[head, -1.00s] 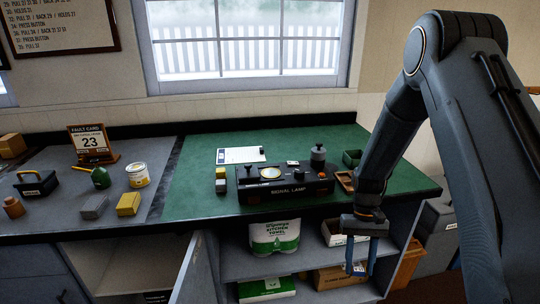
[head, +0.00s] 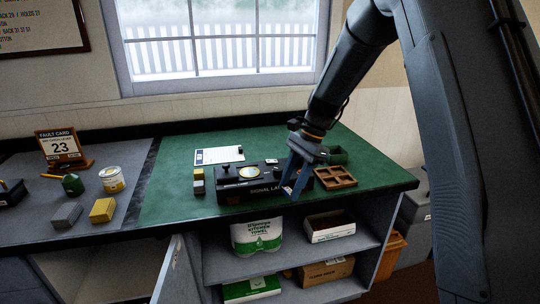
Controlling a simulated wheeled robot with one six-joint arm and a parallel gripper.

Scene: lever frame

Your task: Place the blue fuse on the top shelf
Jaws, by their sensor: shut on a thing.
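My gripper (head: 290,190) is above the right end of the signal lamp box, in front of a compartmented wooden tray. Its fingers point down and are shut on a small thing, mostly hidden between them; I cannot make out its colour. I cannot pick out the blue fuse for certain anywhere else. The top shelf (head: 292,257) is in the open cupboard under the green bench top, below my gripper. It bears a kitchen towel pack (head: 257,236) at left and an open white box (head: 330,226) at right, with bare room between them.
The signal lamp box (head: 245,190) stands on the green bench top (head: 170,196). The wooden tray (head: 335,178) is right of it. The cupboard door (head: 176,272) stands open at left. The lower shelf holds a green box (head: 251,290) and a cardboard box (head: 327,272).

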